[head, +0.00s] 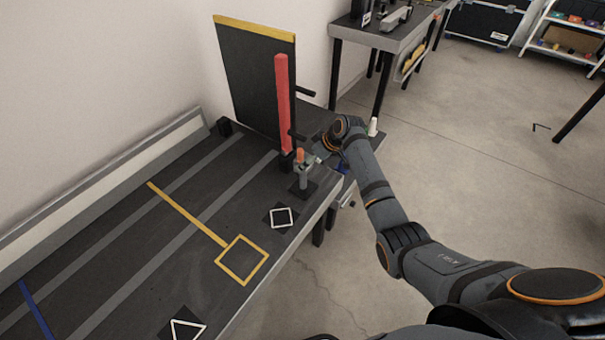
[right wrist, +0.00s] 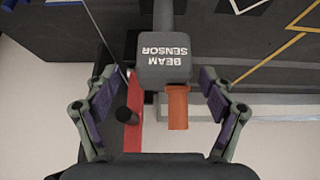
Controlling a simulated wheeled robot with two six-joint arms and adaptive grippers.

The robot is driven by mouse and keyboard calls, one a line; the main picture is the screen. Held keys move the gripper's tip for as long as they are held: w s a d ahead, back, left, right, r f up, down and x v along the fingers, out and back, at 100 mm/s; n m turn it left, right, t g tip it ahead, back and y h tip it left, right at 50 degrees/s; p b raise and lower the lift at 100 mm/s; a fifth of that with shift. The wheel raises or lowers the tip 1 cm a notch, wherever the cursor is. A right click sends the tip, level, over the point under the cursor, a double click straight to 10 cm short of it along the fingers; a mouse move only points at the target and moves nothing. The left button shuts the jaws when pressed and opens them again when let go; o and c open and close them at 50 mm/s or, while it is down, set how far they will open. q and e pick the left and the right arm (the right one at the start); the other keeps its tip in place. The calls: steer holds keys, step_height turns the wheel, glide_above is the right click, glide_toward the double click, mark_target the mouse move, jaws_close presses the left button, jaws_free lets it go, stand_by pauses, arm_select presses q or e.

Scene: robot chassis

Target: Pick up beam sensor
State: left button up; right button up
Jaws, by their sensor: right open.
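The beam sensor (head: 304,176) stands upright on a dark square base near the right edge of the dark table, with a grey body and an orange top. In the right wrist view the grey block marked "BEAM SENSOR" (right wrist: 164,68) appears upside down, with the orange part (right wrist: 177,106) below it. My right gripper (right wrist: 158,84) is open, with one finger on each side of the sensor's picture and gaps on both sides. In the head view this gripper (head: 317,158) is right beside the sensor's upper part. My left gripper is not in view.
A tall red post (head: 283,105) stands just behind the sensor, before a dark panel (head: 255,75) with a yellow top edge. The table has a white diamond mark (head: 281,217) and a yellow square outline (head: 241,260). Another table (head: 385,32) stands at the back.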

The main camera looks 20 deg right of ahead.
mark_target(303, 174)
steer(key=shift+a+f, duration=0.15)
steer(key=shift+f, duration=0.3)
steer(key=x, duration=0.4)
steer(key=shift+f, duration=0.2)
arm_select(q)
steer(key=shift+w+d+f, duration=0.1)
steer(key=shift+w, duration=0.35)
arm_select(e)
steer(key=shift+s+r, duration=0.1)
steer(key=shift+s, duration=0.05)
steer(key=shift+c, duration=1.3)
steer(key=c, duration=1.3)
steer(key=shift+o, duration=0.2)
